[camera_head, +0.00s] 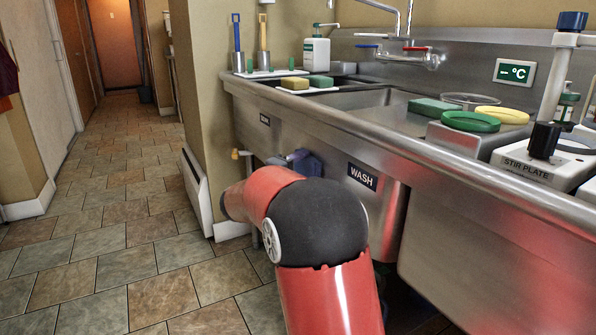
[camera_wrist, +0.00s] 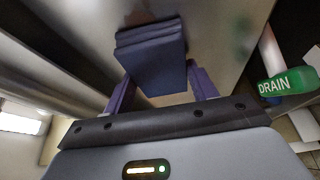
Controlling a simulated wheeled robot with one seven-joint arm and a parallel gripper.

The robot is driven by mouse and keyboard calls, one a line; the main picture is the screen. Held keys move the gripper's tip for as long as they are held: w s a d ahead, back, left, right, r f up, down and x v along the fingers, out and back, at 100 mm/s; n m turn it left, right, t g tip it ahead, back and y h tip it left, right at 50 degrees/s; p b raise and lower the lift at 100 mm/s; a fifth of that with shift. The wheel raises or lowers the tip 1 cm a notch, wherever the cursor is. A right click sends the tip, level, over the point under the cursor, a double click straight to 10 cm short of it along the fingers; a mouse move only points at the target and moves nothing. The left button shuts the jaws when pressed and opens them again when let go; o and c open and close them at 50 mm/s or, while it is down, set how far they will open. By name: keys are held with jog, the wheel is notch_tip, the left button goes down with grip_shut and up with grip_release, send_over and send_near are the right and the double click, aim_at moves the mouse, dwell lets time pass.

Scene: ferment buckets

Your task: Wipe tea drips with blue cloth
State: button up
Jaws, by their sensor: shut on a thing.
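A folded dark blue cloth (camera_wrist: 152,62) shows in the wrist view between the two purple fingers of my gripper (camera_wrist: 160,88), which is shut on it. The cloth is close to a grey steel surface; I cannot tell whether it touches. In the head view the blue cloth (camera_head: 307,163) and my gripper (camera_head: 290,160) are low in front of the steel sink (camera_head: 340,105), left of the WASH label (camera_head: 362,176). My red arm hides part of this area. I can make out no clear tea drips; a faint brownish patch on the steel could be a reflection.
A green DRAIN label (camera_wrist: 288,86) is on a pipe at the right of the wrist view. Sponges (camera_head: 295,83), a green lid (camera_head: 470,121) and a stir plate (camera_head: 545,160) stand along the sink top. The tiled floor (camera_head: 120,230) at left is clear.

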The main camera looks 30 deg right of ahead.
aim_at(310, 172)
jog(key=shift+d, duration=0.1)
jog(key=shift+s+f+b, duration=0.15)
jog(key=shift+s+b, duration=0.9)
jog(key=shift+b, duration=0.15)
jog(key=shift+s+b, duration=0.6)
jog(key=shift+s, duration=0.25)
jog(key=s+b, duration=0.3)
jog(key=shift+s+d, duration=0.2)
jog(key=shift+s, duration=0.1)
jog(key=shift+b, duration=0.45)
jog(key=shift+w+a+r, duration=0.1)
jog(key=shift+w, duration=0.9)
jog(key=shift+w+a+r, duration=0.1)
jog(key=shift+w, duration=0.85)
jog(key=shift+w, duration=1.75)
